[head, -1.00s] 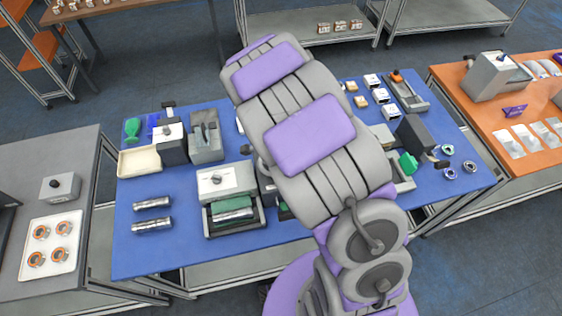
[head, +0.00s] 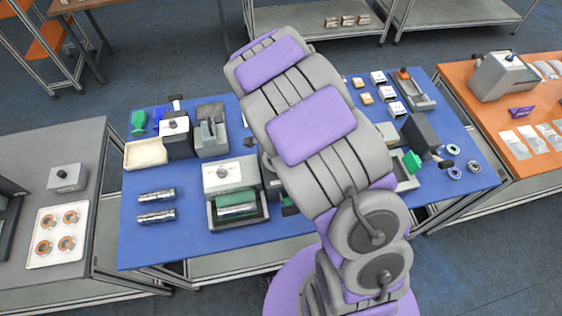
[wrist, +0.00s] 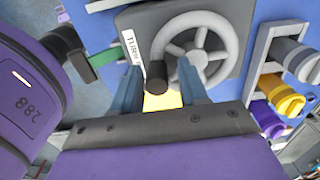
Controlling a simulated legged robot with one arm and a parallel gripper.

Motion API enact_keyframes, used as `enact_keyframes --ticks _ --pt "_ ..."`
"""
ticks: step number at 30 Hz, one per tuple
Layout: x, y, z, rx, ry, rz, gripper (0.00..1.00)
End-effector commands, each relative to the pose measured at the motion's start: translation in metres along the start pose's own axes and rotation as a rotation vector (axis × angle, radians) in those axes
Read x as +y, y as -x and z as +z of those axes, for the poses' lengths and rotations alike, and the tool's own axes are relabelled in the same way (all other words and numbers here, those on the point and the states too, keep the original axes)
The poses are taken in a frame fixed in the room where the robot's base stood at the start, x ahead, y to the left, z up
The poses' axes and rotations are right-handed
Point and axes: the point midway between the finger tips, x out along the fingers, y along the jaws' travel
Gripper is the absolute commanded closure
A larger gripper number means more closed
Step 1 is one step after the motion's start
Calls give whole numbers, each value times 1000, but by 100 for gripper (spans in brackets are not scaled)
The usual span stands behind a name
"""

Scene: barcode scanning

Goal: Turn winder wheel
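The winder wheel (wrist: 197,48) is a grey spoked wheel on a dark grey housing (wrist: 236,15) in the wrist view. A dark round crank handle (wrist: 157,72) sticks out from its left side toward the camera. A white label reading TURN (wrist: 132,48) lies left of it. My gripper (wrist: 160,80) is open, with one blue-grey finger on each side of the handle. A gap shows between handle and left finger; whether the right finger touches is unclear. In the head view my arm covers the gripper and the wheel.
In the wrist view, yellow and grey knobbed parts (wrist: 282,93) stand close right, and a green block (wrist: 104,57) on a dark part stands left.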

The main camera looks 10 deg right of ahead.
Motion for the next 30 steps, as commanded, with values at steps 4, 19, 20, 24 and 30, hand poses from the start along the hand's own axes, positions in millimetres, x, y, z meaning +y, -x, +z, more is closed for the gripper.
enact_keyframes --ticks 4,19,20,24,30 --pt "1 0 0 0 0 1 50" --pt "0 38 -1 1 0 -4 50" --pt "0 44 0 2 1 -5 50" --pt "0 71 0 1 -1 -4 50" --pt "-2 115 0 1 0 -6 50"
